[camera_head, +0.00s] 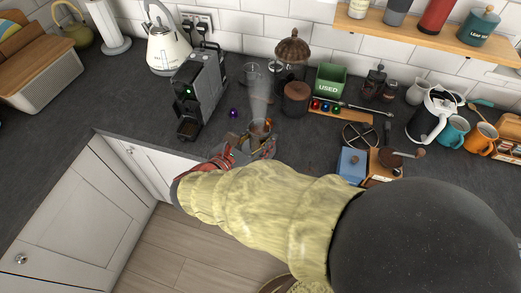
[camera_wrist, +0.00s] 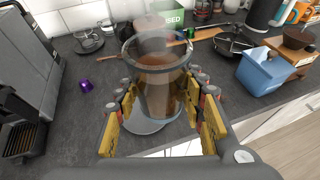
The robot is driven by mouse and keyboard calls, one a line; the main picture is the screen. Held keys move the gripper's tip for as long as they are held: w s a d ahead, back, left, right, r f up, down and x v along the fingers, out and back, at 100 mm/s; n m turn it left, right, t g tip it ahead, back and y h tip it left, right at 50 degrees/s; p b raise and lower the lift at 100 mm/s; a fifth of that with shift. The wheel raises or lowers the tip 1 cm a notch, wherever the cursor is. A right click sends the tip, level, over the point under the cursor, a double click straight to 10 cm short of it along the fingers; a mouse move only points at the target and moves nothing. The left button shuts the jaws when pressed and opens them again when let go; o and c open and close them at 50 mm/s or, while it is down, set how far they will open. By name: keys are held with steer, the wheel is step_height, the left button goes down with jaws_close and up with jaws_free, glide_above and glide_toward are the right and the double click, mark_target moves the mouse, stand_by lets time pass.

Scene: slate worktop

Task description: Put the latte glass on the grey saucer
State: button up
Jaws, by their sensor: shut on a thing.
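The latte glass (camera_wrist: 160,82) is a clear glass with a brown, steaming drink, upright between my fingers in the wrist view. My gripper (camera_wrist: 163,100) is shut on its sides. In the head view the glass (camera_head: 259,128) shows just beyond my gripper (camera_head: 246,148), in front of the coffee machine's right side. A pale grey disc, which looks like the grey saucer (camera_wrist: 140,124), shows below the glass and is partly hidden by it and my fingers. I cannot tell whether the glass base touches it.
The coffee machine (camera_head: 201,88) stands to the left, with a purple pod (camera_wrist: 85,86) on the worktop beside it. A green box (camera_head: 330,81), a pod rack, a blue box (camera_head: 351,164) and a grinder crowd the right.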

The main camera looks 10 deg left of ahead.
steer(key=w+f+b, duration=0.1)
steer(key=w+f, duration=0.1)
steer(key=w+a+f, duration=0.1)
steer(key=w+f, duration=0.1)
steer(key=w+f+b, duration=0.1)
steer(key=w+f, duration=0.1)
steer(key=shift+w+a+f+b, duration=0.25)
steer(key=shift+a+f+b, duration=0.05)
steer(key=shift+f+b, duration=0.05)
steer(key=shift+w+a+f+b, duration=0.1)
steer(key=shift+f+b, duration=0.75)
steer(key=shift+f, duration=0.75)
steer(key=shift+f, duration=0.1)
steer(key=o, duration=1.4)
steer(key=shift+o, duration=0.2)
steer(key=shift+r, duration=0.2)
steer(key=p+v, duration=0.3)
steer(key=v, duration=0.9)
